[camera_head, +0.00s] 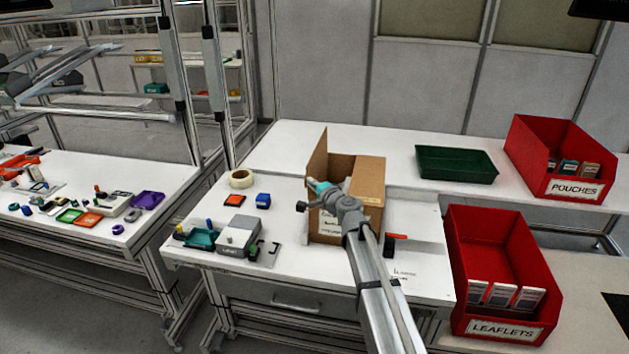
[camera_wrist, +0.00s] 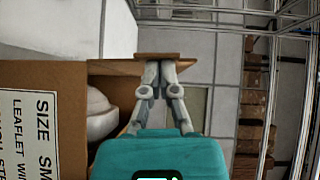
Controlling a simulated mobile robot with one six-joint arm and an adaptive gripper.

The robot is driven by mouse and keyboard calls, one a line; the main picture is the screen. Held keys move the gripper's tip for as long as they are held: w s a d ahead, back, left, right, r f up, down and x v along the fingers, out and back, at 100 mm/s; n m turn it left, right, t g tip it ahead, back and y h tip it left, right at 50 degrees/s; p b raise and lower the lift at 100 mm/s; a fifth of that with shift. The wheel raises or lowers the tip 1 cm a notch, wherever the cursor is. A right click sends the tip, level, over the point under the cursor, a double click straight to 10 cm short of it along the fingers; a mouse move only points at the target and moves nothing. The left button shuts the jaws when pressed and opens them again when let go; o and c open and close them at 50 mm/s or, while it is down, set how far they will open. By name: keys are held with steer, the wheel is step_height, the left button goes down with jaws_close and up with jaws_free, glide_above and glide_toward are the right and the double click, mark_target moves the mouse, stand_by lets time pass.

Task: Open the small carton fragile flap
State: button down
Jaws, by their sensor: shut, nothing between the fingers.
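The small brown carton (camera_head: 372,180) stands on the white bench, with my arm crossing in front of it. One flap (camera_head: 317,156) stands upright at its left; another cardboard panel covers part of the top at the right. In the wrist view the carton's labelled side (camera_wrist: 70,130) fills the left, and a white rounded shell (camera_wrist: 100,116) shows inside. My gripper (camera_wrist: 158,66) is shut and empty, its fingertips at the edge of a brown cardboard strip (camera_wrist: 157,55); I cannot tell if they touch. In the head view my teal gripper (camera_head: 313,183) is at the carton's left opening.
A green tray (camera_head: 455,164) and a red POUCHES bin (camera_head: 560,142) stand behind and right. A red LEAFLETS bin (camera_head: 485,240) is at the front right.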

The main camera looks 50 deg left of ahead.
steer(key=shift+s+a, duration=0.75)
steer(key=shift+a, duration=0.2)
steer(key=shift+d+r, duration=0.1)
steer(key=shift+r, duration=0.05)
steer(key=d, duration=0.1)
steer(key=w+d+r+p, duration=0.1)
steer(key=w+d+p, duration=0.1)
steer(key=shift+w+r, duration=0.25)
steer(key=shift+r, duration=0.05)
steer(key=s+d+r+p, duration=0.1)
steer(key=d+r+p, duration=0.1)
steer(key=d, duration=0.7)
steer(key=shift+s+d, duration=0.15)
steer(key=shift+s, duration=0.15)
